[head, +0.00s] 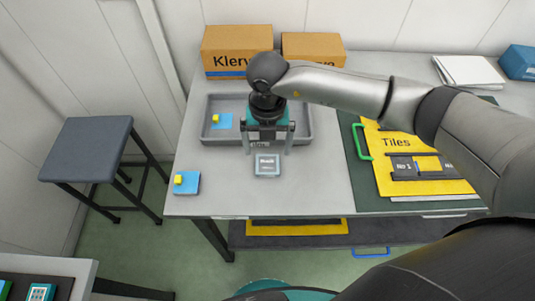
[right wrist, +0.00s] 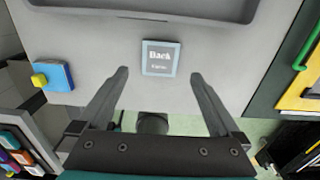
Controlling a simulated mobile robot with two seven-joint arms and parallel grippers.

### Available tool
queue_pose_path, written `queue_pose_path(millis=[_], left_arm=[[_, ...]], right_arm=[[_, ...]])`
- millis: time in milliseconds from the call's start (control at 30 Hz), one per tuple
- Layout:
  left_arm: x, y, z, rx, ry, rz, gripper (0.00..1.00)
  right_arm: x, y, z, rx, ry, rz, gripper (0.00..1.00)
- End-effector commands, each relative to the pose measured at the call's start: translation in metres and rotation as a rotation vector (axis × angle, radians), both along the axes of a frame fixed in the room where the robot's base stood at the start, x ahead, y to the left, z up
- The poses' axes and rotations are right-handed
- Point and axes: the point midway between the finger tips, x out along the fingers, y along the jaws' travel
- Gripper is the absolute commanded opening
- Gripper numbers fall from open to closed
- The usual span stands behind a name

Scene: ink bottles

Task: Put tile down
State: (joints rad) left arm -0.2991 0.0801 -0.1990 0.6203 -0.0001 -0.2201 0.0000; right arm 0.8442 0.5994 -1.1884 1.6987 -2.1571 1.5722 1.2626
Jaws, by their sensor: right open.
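A small square tile (head: 267,170) with a light blue-grey frame, dark face and white lettering lies flat on the grey table, in front of the grey tray. It also shows in the right wrist view (right wrist: 161,58), where the lettering seems to read "Back" with a smaller line below. My right gripper (head: 268,150) is open, pointing down just behind the tile in the head view. In the right wrist view its two fingertips (right wrist: 159,74) stand apart on either side of the tile's near edge, with gaps to both sides; nothing is gripped. My left gripper is not in view.
A blue tile with a yellow knob (head: 188,186) lies at the table's front left; a similar one (head: 221,124) lies in the grey tray (head: 207,137). A yellow "Tiles" board (head: 375,150) with a green handle is at right. Cardboard boxes (head: 237,45) stand behind.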

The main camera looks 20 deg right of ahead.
Motion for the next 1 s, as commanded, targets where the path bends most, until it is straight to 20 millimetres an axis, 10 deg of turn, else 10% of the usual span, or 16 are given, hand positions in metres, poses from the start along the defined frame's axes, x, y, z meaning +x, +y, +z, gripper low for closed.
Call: queue_pose_path(millis=[333, 1000], left_arm=[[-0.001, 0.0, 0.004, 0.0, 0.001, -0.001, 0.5], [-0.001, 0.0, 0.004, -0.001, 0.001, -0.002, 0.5]], right_arm=[[0.0, 0.0, 0.056, 0.001, -0.001, 0.0, 1.0], [0.0, 0.0, 0.061, 0.0, 0.001, 0.001, 1.0]])
